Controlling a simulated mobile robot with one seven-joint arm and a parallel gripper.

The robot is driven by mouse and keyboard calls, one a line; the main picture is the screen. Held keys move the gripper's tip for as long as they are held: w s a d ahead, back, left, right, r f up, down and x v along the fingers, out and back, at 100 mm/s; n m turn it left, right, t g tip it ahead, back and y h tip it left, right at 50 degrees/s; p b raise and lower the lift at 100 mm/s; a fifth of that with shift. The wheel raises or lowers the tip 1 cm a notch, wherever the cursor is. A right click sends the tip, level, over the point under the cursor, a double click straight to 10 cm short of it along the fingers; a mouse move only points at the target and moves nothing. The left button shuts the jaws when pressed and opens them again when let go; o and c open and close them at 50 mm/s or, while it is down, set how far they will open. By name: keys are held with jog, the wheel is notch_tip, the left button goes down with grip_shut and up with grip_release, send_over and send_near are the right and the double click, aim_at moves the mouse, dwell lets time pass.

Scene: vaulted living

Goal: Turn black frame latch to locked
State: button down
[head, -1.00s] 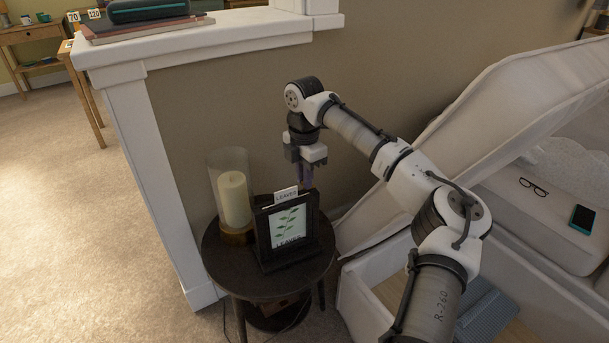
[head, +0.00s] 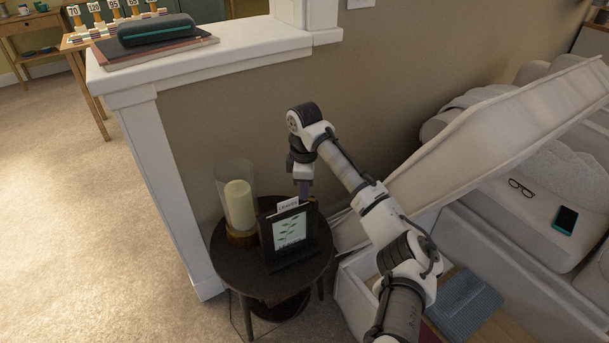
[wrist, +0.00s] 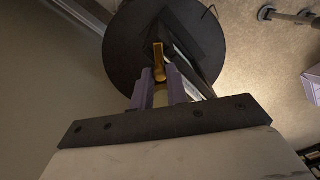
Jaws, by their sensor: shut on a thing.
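The black frame (head: 266,238) stands upright on a small dark round table, its leaf print facing my head camera and a paper label at its top. In the wrist view the black frame (wrist: 181,32) shows from above and behind. A brass latch (wrist: 158,52) is at its back, with its near end between the purple fingers of my gripper (wrist: 161,90). The fingers are shut on the latch. In the head view my gripper (head: 305,190) is just behind the frame's top right, and the frame hides the latch.
A glass candle holder with a cream candle (head: 239,206) stands close left of the frame on the round table (head: 228,262). A beige wall (head: 230,120) is behind. A white storage bed with a raised lid (head: 450,175) is close on the right.

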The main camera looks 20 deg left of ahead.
jog(key=m+p, duration=0.3)
jog(key=p, duration=0.1)
jog(key=m+p, duration=0.2)
jog(key=shift+r+m, duration=0.25)
jog(key=shift+m, duration=0.05)
jog(key=m+p, duration=0.2)
jog(key=p, duration=0.1)
jog(key=shift+f+m+p, duration=0.2)
jog(key=shift+m+p, duration=0.7)
jog(key=shift+m, duration=0.3)
jog(key=c, duration=1.4)
grip_release()
jog(key=shift+o, duration=0.2)
jog(key=shift+f, duration=0.15)
